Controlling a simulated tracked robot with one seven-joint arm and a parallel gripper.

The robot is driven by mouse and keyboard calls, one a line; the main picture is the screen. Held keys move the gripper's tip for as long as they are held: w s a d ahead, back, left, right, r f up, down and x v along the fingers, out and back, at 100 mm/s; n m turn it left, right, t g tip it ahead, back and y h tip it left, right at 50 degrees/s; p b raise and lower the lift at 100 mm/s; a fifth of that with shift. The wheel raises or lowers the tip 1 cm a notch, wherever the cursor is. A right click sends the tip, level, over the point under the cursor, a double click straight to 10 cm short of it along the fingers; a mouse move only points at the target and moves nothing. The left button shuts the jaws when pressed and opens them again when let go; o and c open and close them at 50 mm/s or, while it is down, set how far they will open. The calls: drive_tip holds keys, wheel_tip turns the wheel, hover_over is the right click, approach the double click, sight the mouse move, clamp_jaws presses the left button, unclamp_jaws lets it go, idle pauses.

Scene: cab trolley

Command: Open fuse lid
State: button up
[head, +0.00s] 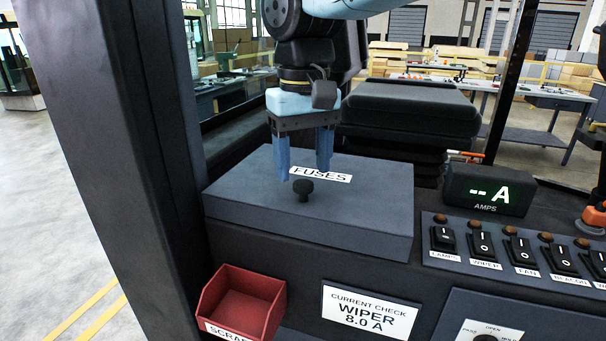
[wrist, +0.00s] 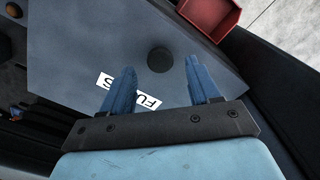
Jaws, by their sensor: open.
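The fuse lid (head: 250,195) is a flat grey cover labelled FUSES on the console, and it lies shut. A dark round knob (head: 303,189) stands on its top near the front edge. My gripper (head: 304,172) points down above the lid, behind the knob, with its blue fingers apart and nothing between them. In the wrist view the knob (wrist: 161,60) shows just beyond the fingertips, between the lines of the two fingers of my gripper (wrist: 163,80). The FUSES label is partly hidden by a finger there. I cannot tell the exact height of the fingertips above the lid.
A red scrap bin (head: 243,300) is at the front left, below the lid. The amps display (head: 489,189) and a row of rocker switches (head: 510,250) are to the right. A dark cab pillar (head: 125,150) rises on the left, and a black seat (head: 410,110) is behind.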

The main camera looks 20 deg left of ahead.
drive_tip(key=shift+f, duration=1.45)
clamp_jaws()
